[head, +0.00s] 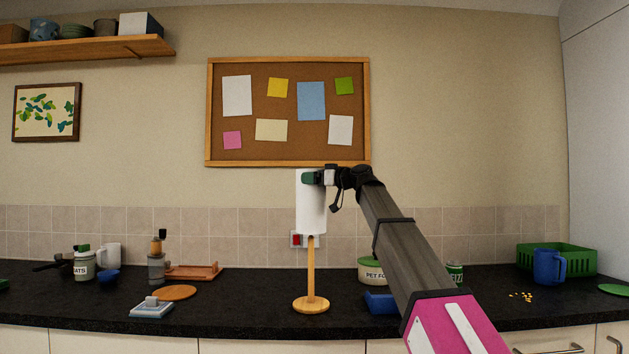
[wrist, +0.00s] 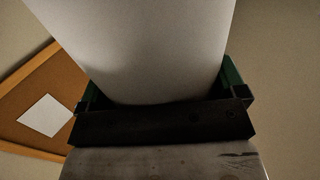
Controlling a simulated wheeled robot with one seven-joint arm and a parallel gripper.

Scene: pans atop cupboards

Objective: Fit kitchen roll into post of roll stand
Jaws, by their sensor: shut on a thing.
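The white kitchen roll (head: 311,208) is held upright near its top by my gripper (head: 312,178), which is shut on it from the right. The wooden roll stand (head: 311,302) has a round base on the dark counter, and its post (head: 311,260) rises straight beneath the roll. The roll's lower end meets the visible top of the post in the head view. I cannot tell whether the post tip is inside the roll. In the wrist view the roll (wrist: 145,45) fills the space between the green fingers of my gripper (wrist: 160,95).
A blue sponge-like block (head: 379,303) and a pet food tin (head: 371,270) stand right of the stand. A white-and-blue scale (head: 152,308) and an orange disc (head: 176,293) lie to its left. A green basket (head: 570,259) and blue jug (head: 549,267) are far right.

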